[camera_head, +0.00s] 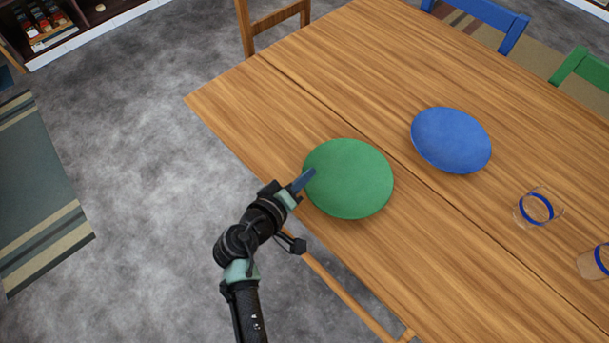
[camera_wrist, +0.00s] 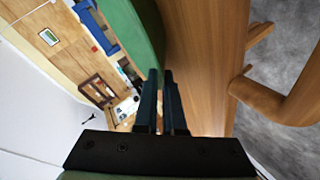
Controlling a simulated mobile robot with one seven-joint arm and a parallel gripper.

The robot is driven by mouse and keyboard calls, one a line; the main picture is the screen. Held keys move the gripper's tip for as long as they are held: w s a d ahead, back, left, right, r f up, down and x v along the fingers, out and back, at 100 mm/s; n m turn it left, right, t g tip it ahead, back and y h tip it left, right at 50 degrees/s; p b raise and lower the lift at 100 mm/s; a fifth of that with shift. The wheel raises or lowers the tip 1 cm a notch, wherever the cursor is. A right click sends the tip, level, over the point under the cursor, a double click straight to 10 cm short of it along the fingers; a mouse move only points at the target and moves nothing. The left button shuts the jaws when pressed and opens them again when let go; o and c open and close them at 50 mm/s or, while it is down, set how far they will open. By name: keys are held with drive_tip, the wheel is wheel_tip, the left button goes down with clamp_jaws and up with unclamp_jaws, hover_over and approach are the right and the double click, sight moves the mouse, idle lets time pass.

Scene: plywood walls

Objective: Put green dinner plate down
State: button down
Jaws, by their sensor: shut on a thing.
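The green dinner plate (camera_head: 350,180) is over the near left part of the wooden table (camera_head: 262,112), close to its edge. My gripper (camera_head: 306,179) is shut on the plate's left rim. In the wrist view my gripper's two dark fingers (camera_wrist: 161,76) are close together, with the green plate (camera_wrist: 128,32) just beyond them and the tabletop (camera_wrist: 205,60) beside it. The plate looks nearly flat and very near the tabletop; I cannot tell whether it touches.
A blue plate (camera_head: 451,140) lies to the right of the green one, apart from it. Glasses with blue bands (camera_head: 538,207) (camera_head: 597,260) stand farther right. Chairs, one wooden (camera_head: 275,22), one blue (camera_head: 484,17) and one green (camera_head: 583,68), surround the table. The table's left corner is bare.

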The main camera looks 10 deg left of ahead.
drive_tip(key=c, duration=1.3)
unclamp_jaws()
